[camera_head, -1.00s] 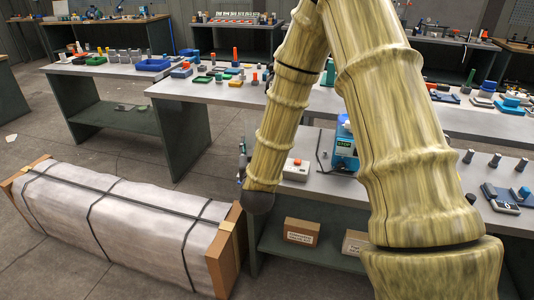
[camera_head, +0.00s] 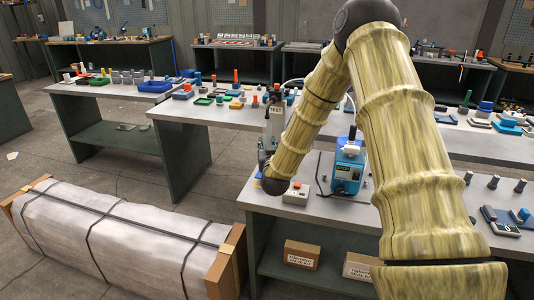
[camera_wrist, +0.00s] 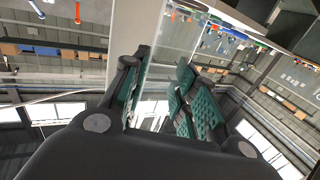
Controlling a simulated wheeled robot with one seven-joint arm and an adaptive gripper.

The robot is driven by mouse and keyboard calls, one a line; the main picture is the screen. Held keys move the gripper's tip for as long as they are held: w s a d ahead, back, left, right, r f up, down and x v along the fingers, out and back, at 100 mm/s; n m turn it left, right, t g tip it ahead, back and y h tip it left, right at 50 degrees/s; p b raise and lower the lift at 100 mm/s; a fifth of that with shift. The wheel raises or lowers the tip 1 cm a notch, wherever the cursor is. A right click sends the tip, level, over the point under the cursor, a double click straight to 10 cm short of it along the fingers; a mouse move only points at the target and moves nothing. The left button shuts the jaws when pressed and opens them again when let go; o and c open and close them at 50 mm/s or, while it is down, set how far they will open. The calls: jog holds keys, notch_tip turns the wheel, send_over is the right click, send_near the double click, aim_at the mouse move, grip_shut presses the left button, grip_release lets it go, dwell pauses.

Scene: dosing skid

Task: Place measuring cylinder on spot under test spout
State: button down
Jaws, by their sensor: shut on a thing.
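In the wrist view the green-padded fingers of my gripper (camera_wrist: 162,100) are closed around a clear, see-through body, the measuring cylinder (camera_wrist: 172,50). Its outline is faint and its lower end is hidden by my gripper. In the head view my gripper (camera_head: 266,150) is small and dark beside my forearm, above the left end of the near bench.
A blue pump unit (camera_head: 346,168) stands on the near bench (camera_head: 318,210), right of my forearm. A pale box with a red button (camera_head: 298,194) sits near the bench's front edge. A long wrapped crate (camera_head: 115,235) lies on the floor at left.

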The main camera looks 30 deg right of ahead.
jog(key=shift+d+f, duration=0.1)
jog(key=shift+f, duration=1.65)
jog(key=c, duration=1.1)
grip_release()
jog(key=shift+f, duration=0.1)
jog(key=v, duration=1.2)
jog(key=shift+b, duration=0.4)
